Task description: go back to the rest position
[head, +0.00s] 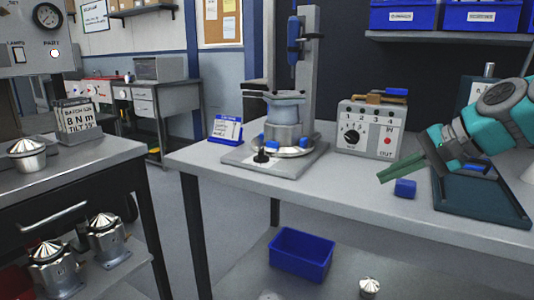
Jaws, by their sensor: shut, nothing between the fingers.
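My gripper (382,175) is at the right, above the front part of the grey workbench (350,190). My teal and grey arm reaches in from the right edge. Its green fingers point left and slightly down, close together with nothing between them. A small blue block (405,188) lies on the bench just below and right of the fingertips. The gripper looks apart from the block. A metal housing (284,130) stands upright in a fixture with blue clamps, left of my gripper. No rest position mark is visible.
A grey control box (370,129) with a dial stands behind my gripper. A dark tray (488,208) lies under my arm. A press column (308,60) rises behind the fixture. A blue bin (301,255) sits on the lower shelf. Open floor shows between the benches.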

